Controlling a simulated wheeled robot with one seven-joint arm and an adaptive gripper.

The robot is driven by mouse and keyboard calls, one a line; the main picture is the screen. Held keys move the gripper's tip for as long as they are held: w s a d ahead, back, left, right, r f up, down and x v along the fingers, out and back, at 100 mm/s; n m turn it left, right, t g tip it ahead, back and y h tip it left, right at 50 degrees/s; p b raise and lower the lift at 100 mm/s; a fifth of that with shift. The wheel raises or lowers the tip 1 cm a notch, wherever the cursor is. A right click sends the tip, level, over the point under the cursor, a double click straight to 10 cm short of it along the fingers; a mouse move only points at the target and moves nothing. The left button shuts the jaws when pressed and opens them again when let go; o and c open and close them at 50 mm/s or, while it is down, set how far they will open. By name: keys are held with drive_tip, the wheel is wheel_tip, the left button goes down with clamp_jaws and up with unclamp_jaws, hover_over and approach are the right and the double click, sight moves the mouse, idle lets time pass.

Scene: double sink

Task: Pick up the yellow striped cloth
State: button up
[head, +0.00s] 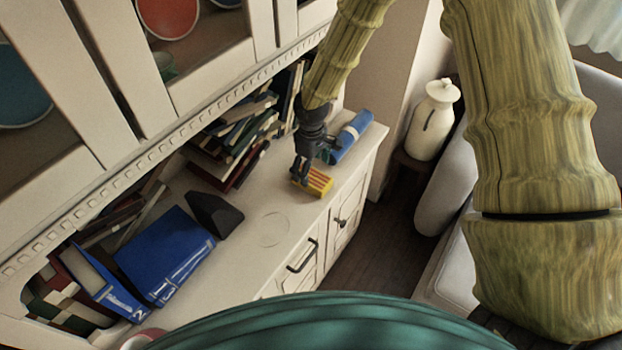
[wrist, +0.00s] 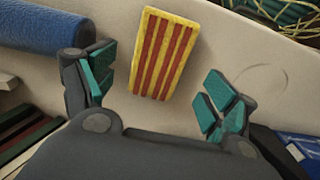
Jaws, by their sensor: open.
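The yellow striped cloth (head: 313,181) is a small flat yellow block with red stripes. It lies on the white cabinet top near its far end in the head view. In the wrist view the cloth (wrist: 165,53) lies ahead of and between the two open fingers, nearer the top of the picture. My gripper (head: 298,174) is right by the cloth's left side in the head view. In the wrist view my gripper (wrist: 158,98) is open with teal finger pads and nothing between them. I cannot tell the exact height of the fingertips above the cabinet top.
A blue rolled item (head: 348,136) lies just beyond the cloth and shows at the upper left of the wrist view (wrist: 48,28). Stacked books (head: 235,140) stand behind my gripper. Blue binders (head: 165,255) and a black object (head: 214,213) lie nearer. The cabinet top between is clear.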

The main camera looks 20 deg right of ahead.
sight(312, 176)
drive_tip(key=shift+w+d+f+p, duration=0.1)
drive_tip(key=shift+f+p, duration=1.05)
drive_tip(key=shift+f, duration=1.4)
drive_tip(key=c, duration=1)
drive_tip(key=shift+c, duration=0.2)
drive_tip(key=shift+r, duration=0.25)
drive_tip(key=shift+r+b, duration=0.55)
drive_tip(key=shift+b, duration=0.05)
drive_tip(key=shift+r+b, duration=0.5)
drive_tip(key=shift+r, duration=0.35)
drive_tip(key=s+d+r+b, duration=0.1)
drive_tip(key=s+b, duration=0.4)
drive_tip(key=s, duration=1.1)
drive_tip(key=shift+d+r, duration=0.15)
drive_tip(key=shift+r, duration=0.25)
